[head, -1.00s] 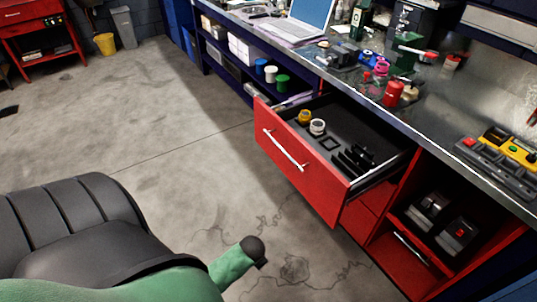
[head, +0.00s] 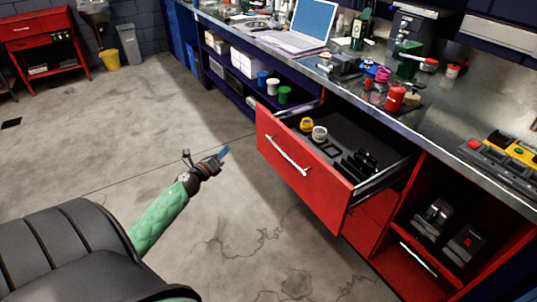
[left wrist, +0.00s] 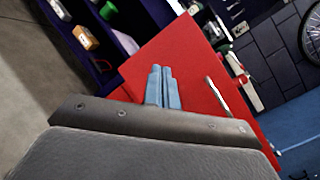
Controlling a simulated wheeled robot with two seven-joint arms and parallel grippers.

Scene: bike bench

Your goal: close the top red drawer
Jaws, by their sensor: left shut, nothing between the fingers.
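The top red drawer (head: 300,172) is pulled out from under the bench, with a silver bar handle (head: 286,155) on its front. Its open inside shows a yellow roll, a white roll and black parts. My left gripper (head: 223,153) is in front of the drawer, to the left of its front panel and apart from it in the head view. In the left wrist view its blue fingers (left wrist: 162,88) are together and empty, with the red drawer front (left wrist: 180,62) beyond them. The handle also shows there (left wrist: 217,97). My right gripper is not in view.
A red lower drawer (head: 405,262) and an open cubby are at the right.

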